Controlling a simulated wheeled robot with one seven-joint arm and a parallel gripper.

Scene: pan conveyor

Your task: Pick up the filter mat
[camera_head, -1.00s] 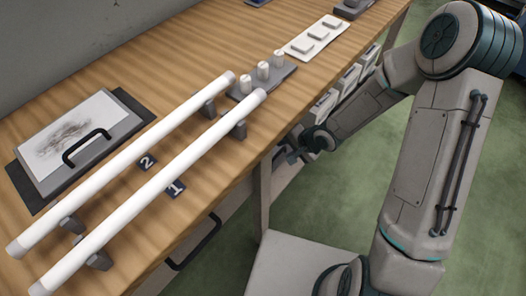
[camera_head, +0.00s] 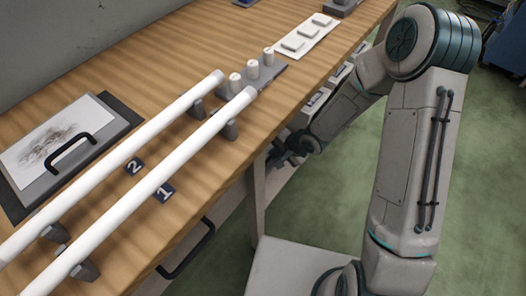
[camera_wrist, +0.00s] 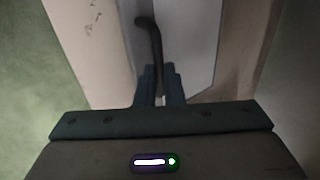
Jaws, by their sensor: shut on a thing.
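A white sheet with a dark smudge (camera_head: 50,145) lies in a flat grey frame with a black handle on top, at the left of the wooden bench in the head view. I cannot tell whether this is the filter mat. My gripper (camera_head: 277,158) is well apart from it, low beside the bench's front side, and small and partly hidden there. In the wrist view my gripper (camera_wrist: 160,98) is shut on a dark curved handle (camera_wrist: 152,40) in front of a pale panel (camera_wrist: 190,45).
Two long white tubes (camera_head: 135,160) lie on grey holders along the bench (camera_head: 235,135), by number tags 2 and 1. White cylinders (camera_head: 252,70) and a white tray of pads (camera_head: 305,42) stand farther back. Another dark handle (camera_head: 190,250) is on the bench front. Green floor is open at right.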

